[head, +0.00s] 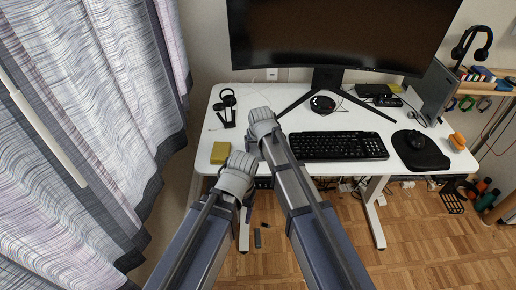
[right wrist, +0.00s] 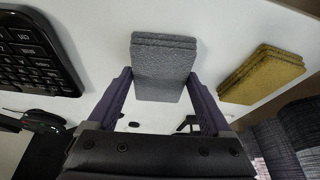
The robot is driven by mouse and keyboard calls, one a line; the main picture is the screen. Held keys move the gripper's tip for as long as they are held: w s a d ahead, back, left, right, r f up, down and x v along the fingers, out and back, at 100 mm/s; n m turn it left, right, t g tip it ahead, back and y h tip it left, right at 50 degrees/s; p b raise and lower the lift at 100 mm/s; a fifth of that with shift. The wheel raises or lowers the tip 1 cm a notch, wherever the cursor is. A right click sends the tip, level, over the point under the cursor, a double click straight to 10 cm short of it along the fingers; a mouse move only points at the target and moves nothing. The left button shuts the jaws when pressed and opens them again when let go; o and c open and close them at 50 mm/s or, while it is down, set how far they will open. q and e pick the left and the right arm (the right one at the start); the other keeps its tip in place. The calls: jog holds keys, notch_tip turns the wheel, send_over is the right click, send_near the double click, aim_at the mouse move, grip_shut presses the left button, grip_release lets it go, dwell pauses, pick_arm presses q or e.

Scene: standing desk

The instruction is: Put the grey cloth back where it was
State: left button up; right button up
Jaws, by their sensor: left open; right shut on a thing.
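The grey cloth (right wrist: 163,68) is a folded, textured stack held between the two fingers of my right gripper (right wrist: 160,90) in the right wrist view. In the head view my right gripper (head: 262,117) is over the white desk, left of the keyboard, and it hides the cloth. My left gripper (head: 240,163) is open, lower in the picture, at the desk's front edge; its fingertips are hard to make out from above. I see nothing in it.
A yellow folded cloth (head: 220,153) lies left of my grippers; it also shows in the right wrist view (right wrist: 262,74). The black keyboard (head: 337,146) is to the right. A black headset stand (head: 227,104) stands at the back left, and the monitor (head: 335,40) is behind.

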aim_at(258, 155)
jog(key=shift+f, duration=0.4)
jog(key=o, duration=1)
jog(key=shift+r, duration=0.1)
jog(key=p+v, duration=0.7)
jog(key=v, duration=0.1)
jog(key=shift+a+r, duration=0.1)
